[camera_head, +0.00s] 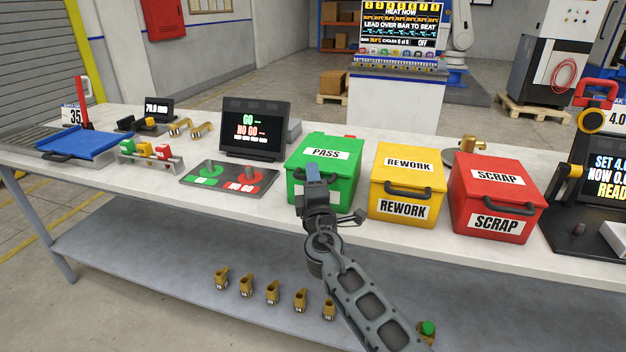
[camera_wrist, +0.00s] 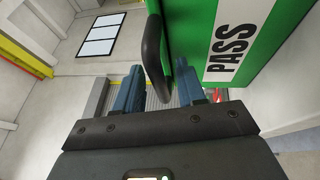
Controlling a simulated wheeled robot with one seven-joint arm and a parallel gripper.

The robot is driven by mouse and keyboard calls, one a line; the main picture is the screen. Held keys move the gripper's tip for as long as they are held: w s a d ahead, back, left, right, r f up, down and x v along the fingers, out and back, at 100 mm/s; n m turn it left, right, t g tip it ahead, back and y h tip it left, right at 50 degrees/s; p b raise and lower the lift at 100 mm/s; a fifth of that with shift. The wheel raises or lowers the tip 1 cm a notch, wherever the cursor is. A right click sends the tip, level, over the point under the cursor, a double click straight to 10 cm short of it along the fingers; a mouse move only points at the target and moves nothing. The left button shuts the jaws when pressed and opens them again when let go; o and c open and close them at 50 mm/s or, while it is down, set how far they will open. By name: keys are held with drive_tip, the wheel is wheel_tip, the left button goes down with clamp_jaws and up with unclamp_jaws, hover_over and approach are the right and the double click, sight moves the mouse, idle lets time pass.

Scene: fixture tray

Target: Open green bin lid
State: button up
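The green bin (camera_head: 345,185), labelled PASS, stands on the bench with its lid (camera_head: 322,143) shut. In the wrist view the black lid handle (camera_wrist: 152,50) reaches down into the gap between the two blue fingers of my gripper (camera_wrist: 160,92). The fingers are apart. I cannot tell whether either touches the handle.
A yellow REWORK bin (camera_head: 404,183) and a red SCRAP bin (camera_head: 496,194) stand to the right, lids shut. A GO / NO GO screen (camera_head: 255,128) and a dark gauge plate (camera_head: 229,181) are to the left. Several brass parts (camera_head: 272,292) stand on the lower shelf.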

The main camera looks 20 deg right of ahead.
clamp_jaws()
idle(0.3)
